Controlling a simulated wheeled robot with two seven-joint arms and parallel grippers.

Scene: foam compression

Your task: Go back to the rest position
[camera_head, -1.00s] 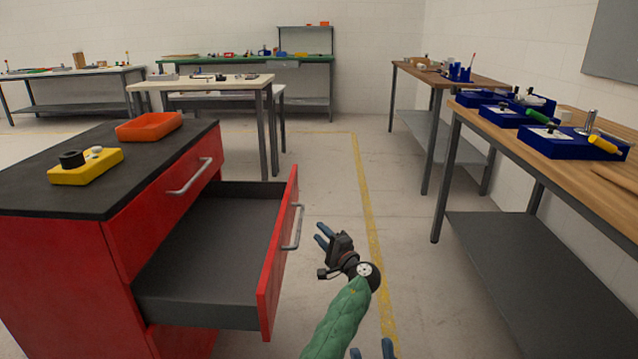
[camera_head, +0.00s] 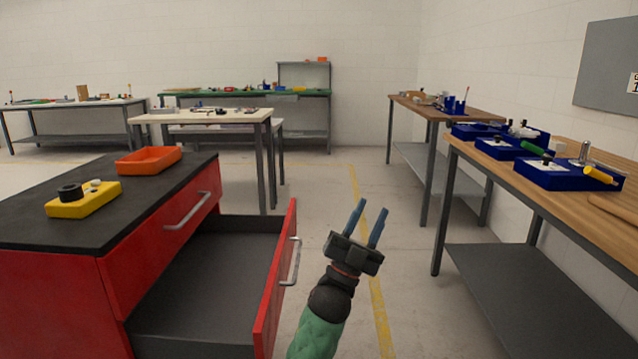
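My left gripper (camera_head: 366,224) is in the lower middle of the head view, on a dark wrist above a green-sleeved arm. Its two blue-grey fingers point up and away, apart from each other, with nothing between them. It is to the right of the open drawer (camera_head: 215,275) of the red cabinet (camera_head: 55,300) and does not touch the drawer handle (camera_head: 292,262). The drawer is pulled out and the part of it that shows is empty. My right gripper is not in view.
An orange tray (camera_head: 148,161) and a yellow block (camera_head: 84,200) with round parts sit on the black cabinet top. A wooden workbench (camera_head: 560,178) with blue trays (camera_head: 568,177) stands at right. Other tables (camera_head: 225,117) stand behind. The floor (camera_head: 325,185) between is clear.

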